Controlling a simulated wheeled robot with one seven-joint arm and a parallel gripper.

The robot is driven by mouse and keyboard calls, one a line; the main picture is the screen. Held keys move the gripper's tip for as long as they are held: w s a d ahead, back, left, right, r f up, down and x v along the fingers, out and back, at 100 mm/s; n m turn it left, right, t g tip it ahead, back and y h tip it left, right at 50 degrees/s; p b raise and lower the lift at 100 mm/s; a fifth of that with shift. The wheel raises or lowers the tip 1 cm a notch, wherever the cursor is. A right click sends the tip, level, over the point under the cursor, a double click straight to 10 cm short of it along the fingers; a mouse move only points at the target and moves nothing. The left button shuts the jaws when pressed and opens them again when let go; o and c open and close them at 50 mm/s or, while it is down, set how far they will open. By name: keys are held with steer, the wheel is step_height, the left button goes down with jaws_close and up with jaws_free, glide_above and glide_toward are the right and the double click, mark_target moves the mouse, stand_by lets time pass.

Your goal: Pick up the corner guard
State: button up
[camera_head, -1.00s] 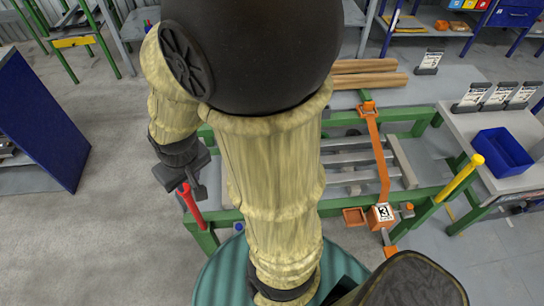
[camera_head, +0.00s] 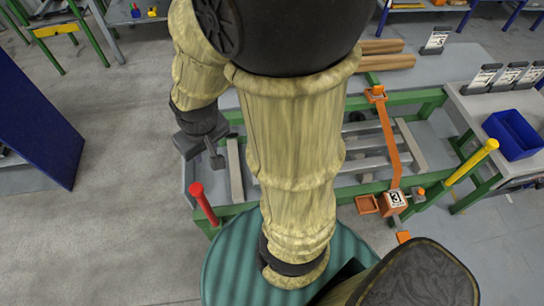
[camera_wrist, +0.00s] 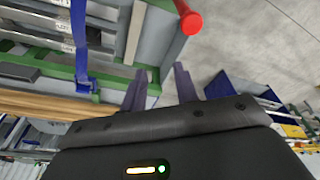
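No part is clearly marked as the corner guard. An orange angled piece (camera_head: 376,93) sits at the back end of an orange strap (camera_head: 389,135) on the table's far rail. An open orange square piece (camera_head: 367,204) is at the front rail beside an orange box marked 3 (camera_head: 393,202). In the wrist view, a blue strap (camera_wrist: 79,40) ends in a blue piece (camera_wrist: 86,86) on a green rail, left of my fingers. My gripper (camera_head: 202,152) is above the table's left end. Its fingers (camera_wrist: 160,88) are apart and empty in the wrist view.
A red post (camera_head: 203,203) stands at the table's front left, near my gripper; a yellow post (camera_head: 471,161) stands at the right. Grey bars lie across the green-framed table. Wooden beams (camera_head: 385,58) lie behind. A blue bin (camera_head: 513,135) is on the right bench. My arm hides the table's middle.

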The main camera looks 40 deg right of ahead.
steer(key=w+d+f+n+g+h+b, duration=0.4)
steer(key=f+n+h, duration=0.1)
steer(key=f, duration=0.4)
steer(key=w+d+f+n+g+h+b, duration=0.4)
steer(key=w+d+f+n+g+h, duration=0.1)
steer(key=f, duration=0.4)
steer(key=shift+n+h+b, duration=0.3)
steer(key=shift+n, duration=0.4)
steer(key=shift+f, duration=0.1)
steer(key=x, duration=1.2)
steer(key=shift+f, duration=0.15)
steer(key=x, duration=0.5)
steer(key=shift+w+d+p, duration=0.2)
steer(key=shift+w+p, duration=0.05)
steer(key=shift+p, duration=0.1)
